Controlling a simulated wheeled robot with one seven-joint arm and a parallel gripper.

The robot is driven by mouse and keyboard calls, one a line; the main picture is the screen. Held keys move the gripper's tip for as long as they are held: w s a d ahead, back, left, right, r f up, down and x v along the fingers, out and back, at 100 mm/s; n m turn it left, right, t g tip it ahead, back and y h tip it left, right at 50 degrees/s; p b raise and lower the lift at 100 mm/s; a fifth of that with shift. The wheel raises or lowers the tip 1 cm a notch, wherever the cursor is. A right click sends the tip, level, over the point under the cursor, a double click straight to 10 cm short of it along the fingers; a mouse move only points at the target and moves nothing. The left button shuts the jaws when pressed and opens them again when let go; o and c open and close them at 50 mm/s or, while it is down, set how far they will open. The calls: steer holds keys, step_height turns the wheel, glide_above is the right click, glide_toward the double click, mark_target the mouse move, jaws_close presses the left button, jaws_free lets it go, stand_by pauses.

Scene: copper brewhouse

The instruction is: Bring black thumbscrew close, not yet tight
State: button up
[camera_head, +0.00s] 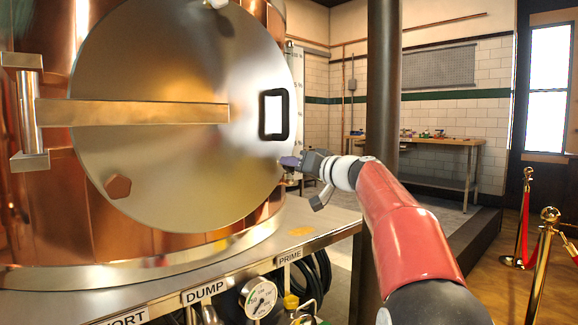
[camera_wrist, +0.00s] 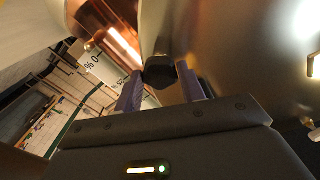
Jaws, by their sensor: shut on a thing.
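The black thumbscrew (camera_wrist: 160,72) shows in the wrist view as a dark, blocky head between the two purple-grey fingers of my gripper (camera_wrist: 159,84). The gripper is shut on it. In the head view my gripper (camera_head: 289,162) is at the lower right edge of the round steel door (camera_head: 190,160) of the copper vessel. The thumbscrew itself is not distinct there, hidden by the fingers. How far it is screwed in cannot be told.
A steel ledge (camera_head: 240,262) with labels and a gauge (camera_head: 260,297) lies below. A dark column (camera_head: 383,80) stands behind my arm. Rope posts (camera_head: 541,265) stand right.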

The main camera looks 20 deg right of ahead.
steer(key=o, duration=0.9)
steer(key=shift+o, duration=0.2)
steer(key=b+v, duration=0.4)
steer(key=v, duration=0.2)
steer(key=shift+s, duration=0.1)
